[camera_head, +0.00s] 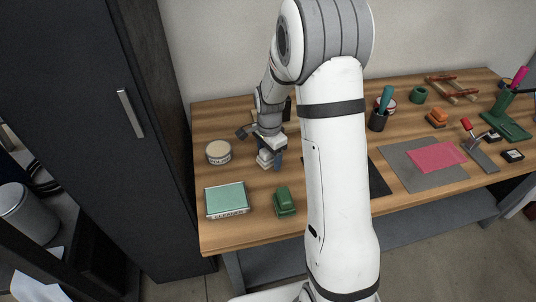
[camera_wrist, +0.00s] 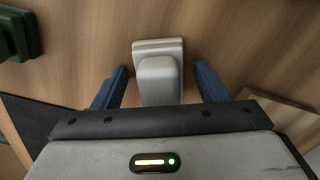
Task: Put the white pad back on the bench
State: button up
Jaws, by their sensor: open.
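The white pad (camera_wrist: 158,78) shows in the wrist view as a pale rounded grip on a flat, lighter base. It appears to rest on the wooden bench top (camera_wrist: 240,40). My gripper (camera_wrist: 160,70) is open, with one blue finger on each side of the pad and a visible gap on both sides. In the head view, the pad (camera_head: 265,161) is a small white shape low under my gripper (camera_head: 269,154), on the left part of the bench (camera_head: 245,232). My gripper partly hides it there.
A green pad-like block (camera_head: 284,201), a teal-topped box (camera_head: 226,198) and a round tin (camera_head: 218,152) stand nearby. A dark cabinet (camera_head: 85,110) borders the bench's left end. A pink sheet (camera_head: 436,157) lies on a grey mat (camera_head: 405,172) to the right. My arm hides the middle.

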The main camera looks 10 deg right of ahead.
jog(key=shift+r, duration=0.1)
notch_tip(320, 180, up, 12)
jog(key=shift+f+p, duration=0.1)
jog(key=shift+p, duration=0.75)
jog(key=s+r+n+t, duration=0.1)
jog(key=s+r+n, duration=0.2)
jog(key=s+n, duration=0.3)
jog(key=s+r+n+t, duration=0.1)
jog(key=s+r+n, duration=0.2)
jog(key=s, duration=1.4)
jog(key=n, duration=0.4)
jog(key=shift+s+a+r+n, duration=0.15)
jog(key=shift+s+r+n, duration=0.05)
jog(key=shift+r+n, duration=0.15)
